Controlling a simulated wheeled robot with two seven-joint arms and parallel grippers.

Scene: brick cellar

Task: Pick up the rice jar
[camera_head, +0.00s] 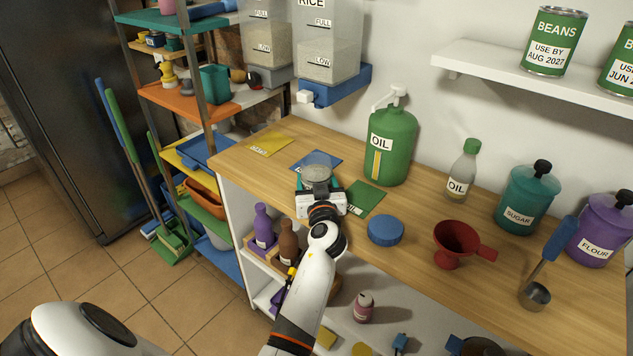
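A small round jar with a grey top and teal around its side (316,174) is on the wooden counter, at the front edge of a blue card. No label on it is readable. My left gripper (318,186) is right at the near side of this jar, with its white body in front. The jar appears to lie between the fingers, but the fingertips are mostly hidden and their grip cannot be made out. A clear dispenser labelled RICE (328,42) hangs on the wall behind, over a blue base. My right gripper is not in view.
A green oil jug (391,146), blue lid (386,230), red funnel (455,240) and green card (361,197) are on the counter (400,275). A yellow card (270,144) lies left. Bottles (264,228) stand on the shelf below. A shelving rack stands left.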

